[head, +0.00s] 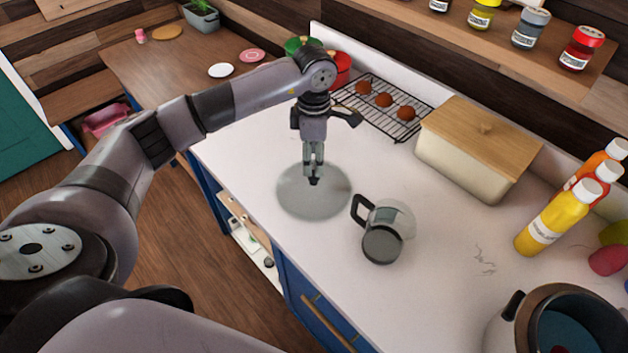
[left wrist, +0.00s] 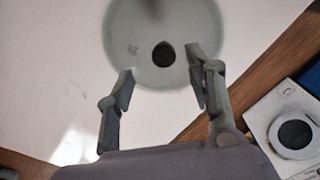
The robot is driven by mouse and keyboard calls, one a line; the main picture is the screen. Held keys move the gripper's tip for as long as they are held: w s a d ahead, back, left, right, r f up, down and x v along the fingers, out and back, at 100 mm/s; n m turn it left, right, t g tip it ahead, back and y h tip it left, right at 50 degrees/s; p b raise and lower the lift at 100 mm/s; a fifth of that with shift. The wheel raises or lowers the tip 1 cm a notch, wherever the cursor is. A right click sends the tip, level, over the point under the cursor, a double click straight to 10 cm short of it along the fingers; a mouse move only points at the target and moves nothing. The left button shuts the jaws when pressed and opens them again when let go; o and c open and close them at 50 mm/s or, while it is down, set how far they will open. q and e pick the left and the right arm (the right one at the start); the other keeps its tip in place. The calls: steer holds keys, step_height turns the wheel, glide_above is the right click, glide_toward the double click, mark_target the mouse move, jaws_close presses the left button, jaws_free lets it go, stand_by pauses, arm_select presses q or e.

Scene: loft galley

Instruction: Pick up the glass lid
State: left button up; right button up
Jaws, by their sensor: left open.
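The glass lid (head: 300,202) is a round, greyish see-through disc lying flat on the white counter, near its left edge in the head view. Its dark knob (head: 314,181) stands at the middle. My left gripper (head: 313,172) points down right above the knob and partly hides it. In the left wrist view the lid (left wrist: 190,22) shows at the top, with the black knob (left wrist: 163,54) between and just beyond the fingertips of the open left gripper (left wrist: 160,80). I cannot tell whether a finger touches it. My right gripper is in neither view.
A glass pot with a black handle (head: 382,245) stands close to the lid's right. Behind are a wire rack (head: 405,131) with brown round items and a cream bin with a wooden lid (head: 465,160). Sauce bottles (head: 545,230) stand at right. The counter's left edge is close.

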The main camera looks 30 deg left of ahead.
mark_target(314, 173)
arm_select(q)
steer(key=shift+f, duration=0.5)
steer(key=f+p, duration=0.2)
steer(key=f, duration=0.1)
steer(key=f+p, duration=0.1)
steer(key=shift+s+d+f, duration=0.1)
steer(key=shift+s+f, duration=0.15)
steer(key=shift+f, duration=0.4)
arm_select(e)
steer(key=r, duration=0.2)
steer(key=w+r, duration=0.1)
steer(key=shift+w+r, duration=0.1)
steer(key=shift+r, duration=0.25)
arm_select(q)
steer(key=shift+c, duration=0.3)
steer(key=shift+w+r, duration=0.1)
steer(key=c, duration=1)
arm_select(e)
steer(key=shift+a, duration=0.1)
arm_select(q)
steer(key=shift+c, duration=0.2)
